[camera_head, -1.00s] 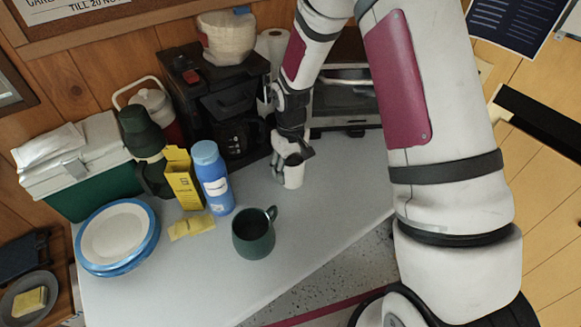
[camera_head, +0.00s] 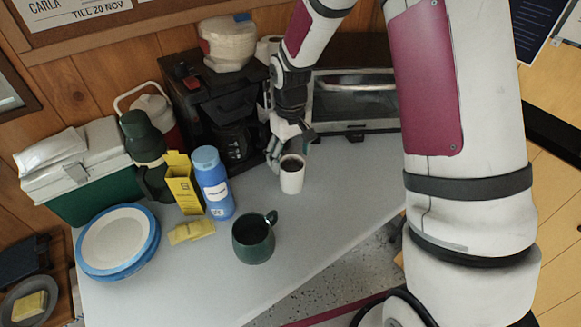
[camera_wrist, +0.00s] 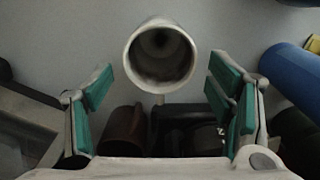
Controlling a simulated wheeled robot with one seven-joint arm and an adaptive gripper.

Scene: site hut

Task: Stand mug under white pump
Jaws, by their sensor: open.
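A white mug (camera_head: 291,178) stands upright on the grey table in front of the coffee maker. In the wrist view the white mug (camera_wrist: 160,62) shows its round rim and dark inside, centred between the fingers, with a gap on both sides. My gripper (camera_head: 291,150) is open just behind the mug. Its teal-padded fingers (camera_wrist: 160,80) are spread and empty. A second mug, dark green (camera_head: 253,240), stands nearer the table's front. A red jug with a white top and handle (camera_head: 153,103) stands at the back left; I cannot tell whether it is the white pump.
A black coffee maker (camera_head: 215,100) and a toaster oven (camera_head: 352,98) stand behind the mug. A blue bottle (camera_head: 213,185), a yellow box (camera_head: 184,185) and a dark green flask (camera_head: 143,140) stand left. Blue-rimmed plates (camera_head: 117,240) lie farther left. The table's front right is clear.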

